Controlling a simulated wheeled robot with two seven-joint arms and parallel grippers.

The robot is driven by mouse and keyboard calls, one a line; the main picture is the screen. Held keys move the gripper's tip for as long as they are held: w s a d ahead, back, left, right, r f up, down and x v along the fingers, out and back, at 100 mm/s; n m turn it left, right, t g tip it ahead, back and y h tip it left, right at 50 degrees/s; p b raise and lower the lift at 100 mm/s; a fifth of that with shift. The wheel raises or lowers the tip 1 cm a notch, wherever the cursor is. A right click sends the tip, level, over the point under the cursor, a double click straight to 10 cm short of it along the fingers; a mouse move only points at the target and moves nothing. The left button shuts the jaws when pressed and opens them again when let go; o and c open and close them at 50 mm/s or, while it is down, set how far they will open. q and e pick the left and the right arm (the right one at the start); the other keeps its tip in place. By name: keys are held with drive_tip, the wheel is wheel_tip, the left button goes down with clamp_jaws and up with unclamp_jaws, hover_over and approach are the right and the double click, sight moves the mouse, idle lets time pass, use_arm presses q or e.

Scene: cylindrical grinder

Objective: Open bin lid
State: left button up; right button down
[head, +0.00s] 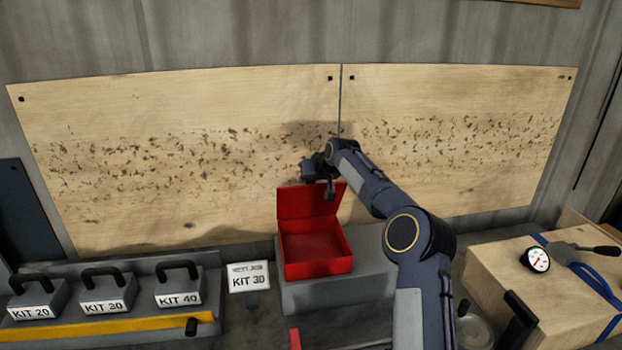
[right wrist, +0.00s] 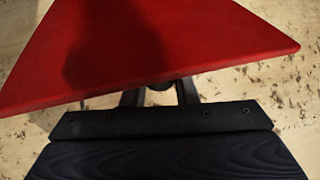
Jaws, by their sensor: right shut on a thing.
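The red bin (head: 318,262) sits on a grey block in the middle of the head view. Its lid (head: 306,203) stands raised at the back edge, so the bin is open and its inside shows, with nothing seen in it. My right gripper (head: 322,183) is at the top edge of the lid, shut on it. In the right wrist view the red lid (right wrist: 150,50) fills the upper part, and the gripper fingers (right wrist: 160,97) reach its near edge; the fingertips are partly hidden. My left gripper is not in view.
The grey block (head: 340,292) carries the bin. A KIT 30 sign (head: 248,278) stands left of it. Several grey kit weights with handles, such as KIT 40 (head: 180,287), stand at the left. A wooden box (head: 545,290) with a dial gauge (head: 537,260) is at the right. A wooden wall panel (head: 180,160) is close behind the lid.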

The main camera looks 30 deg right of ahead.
drive_tip(key=shift+w+d, duration=0.15)
drive_tip(key=shift+w, duration=0.2)
idle(0.3)
drive_tip(key=c, duration=1.1)
unclamp_jaws()
drive_tip(key=shift+w, duration=0.1)
drive_tip(key=shift+c, duration=0.2)
drive_tip(key=b+v, duration=0.2)
drive_tip(key=v, duration=0.5)
drive_tip(key=shift+w+b, duration=0.1)
drive_tip(key=shift+b, duration=0.25)
drive_tip(key=shift+s+r, duration=0.35)
drive_tip(key=shift+r, duration=0.05)
